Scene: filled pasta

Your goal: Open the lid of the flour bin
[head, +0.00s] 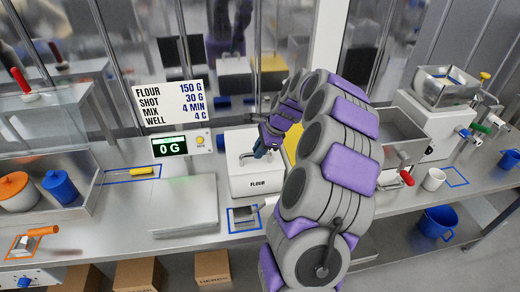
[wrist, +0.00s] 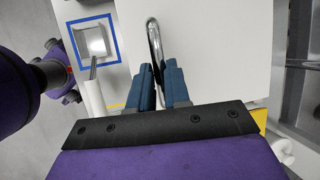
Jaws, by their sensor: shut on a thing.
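The white flour bin (head: 256,183) stands on the steel counter in the head view, with its FLOUR label facing front. Its white lid (wrist: 215,45) looks flat and closed. A curved metal handle (wrist: 154,42) stands on the lid. My gripper (wrist: 160,82) has its blue fingers on either side of the handle and is shut on it. In the head view, my gripper (head: 261,151) is over the top of the bin, and my arm hides the bin's right side.
A metal scoop (wrist: 93,42) lies in a blue-outlined square just in front of the bin. A scale plate (head: 184,205) and its display (head: 170,147) reading 0 G are left of the bin. A recipe sign (head: 170,101) stands behind. A steel machine (head: 392,133) is to the right.

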